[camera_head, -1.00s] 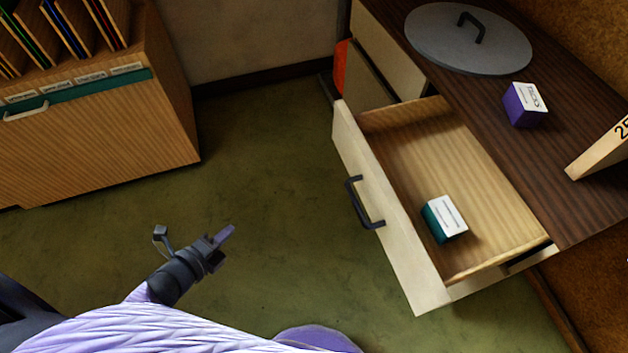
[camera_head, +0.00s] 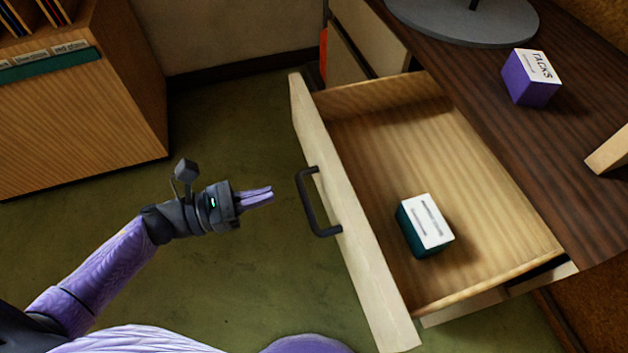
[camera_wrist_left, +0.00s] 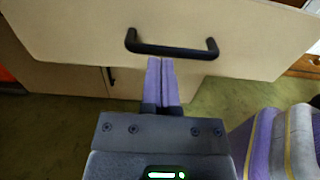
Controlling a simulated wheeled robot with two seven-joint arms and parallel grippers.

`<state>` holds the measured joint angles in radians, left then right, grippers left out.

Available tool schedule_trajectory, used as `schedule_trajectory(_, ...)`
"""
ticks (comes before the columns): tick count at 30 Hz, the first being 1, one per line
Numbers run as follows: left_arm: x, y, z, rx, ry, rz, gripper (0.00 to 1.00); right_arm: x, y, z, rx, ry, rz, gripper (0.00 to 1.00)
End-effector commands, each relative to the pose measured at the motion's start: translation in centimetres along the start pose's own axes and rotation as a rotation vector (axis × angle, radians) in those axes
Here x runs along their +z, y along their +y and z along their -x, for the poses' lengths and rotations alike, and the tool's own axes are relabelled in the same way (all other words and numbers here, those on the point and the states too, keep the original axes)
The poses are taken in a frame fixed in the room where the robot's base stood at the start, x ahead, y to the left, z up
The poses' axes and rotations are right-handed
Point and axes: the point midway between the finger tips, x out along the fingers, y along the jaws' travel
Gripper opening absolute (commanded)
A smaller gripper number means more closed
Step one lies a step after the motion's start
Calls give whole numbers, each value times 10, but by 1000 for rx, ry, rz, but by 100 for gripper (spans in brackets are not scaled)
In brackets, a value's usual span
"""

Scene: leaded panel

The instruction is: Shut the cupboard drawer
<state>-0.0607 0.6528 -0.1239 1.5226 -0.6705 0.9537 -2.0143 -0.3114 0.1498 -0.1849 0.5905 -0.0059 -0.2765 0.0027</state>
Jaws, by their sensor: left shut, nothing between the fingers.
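The cupboard drawer (camera_head: 345,220) stands pulled out, its pale front facing left with a black handle (camera_head: 318,203) on it. A teal box with a white top (camera_head: 425,224) sits inside the drawer. My left gripper (camera_head: 270,195) is shut and empty, its fingers pointing at the drawer front, just left of the handle with a small gap in the head view. In the left wrist view the shut fingertips (camera_wrist_left: 161,62) appear just below the handle (camera_wrist_left: 172,48), in front of the drawer front (camera_wrist_left: 80,35). My right gripper is out of view.
A wooden cabinet (camera_head: 80,110) stands at the left. Green floor (camera_head: 230,120) lies open between them.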

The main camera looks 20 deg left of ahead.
Motion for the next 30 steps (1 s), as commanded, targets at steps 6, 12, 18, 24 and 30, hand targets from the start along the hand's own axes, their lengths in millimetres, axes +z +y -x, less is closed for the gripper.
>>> schedule_trajectory(6, -1, 0, -47, -1, -3, 1, 0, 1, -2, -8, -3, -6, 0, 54)
schedule_trajectory(12, -1, 0, -77, 1, -1, 2, 0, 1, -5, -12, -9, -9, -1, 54)
schedule_trajectory(18, -1, 0, -86, 2, 0, 4, 0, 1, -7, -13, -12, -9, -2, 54)
schedule_trajectory(24, 0, 0, -86, 3, 1, 4, 0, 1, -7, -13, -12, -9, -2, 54)
schedule_trajectory(30, -1, 0, -88, 2, 1, 4, 0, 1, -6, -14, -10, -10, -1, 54)
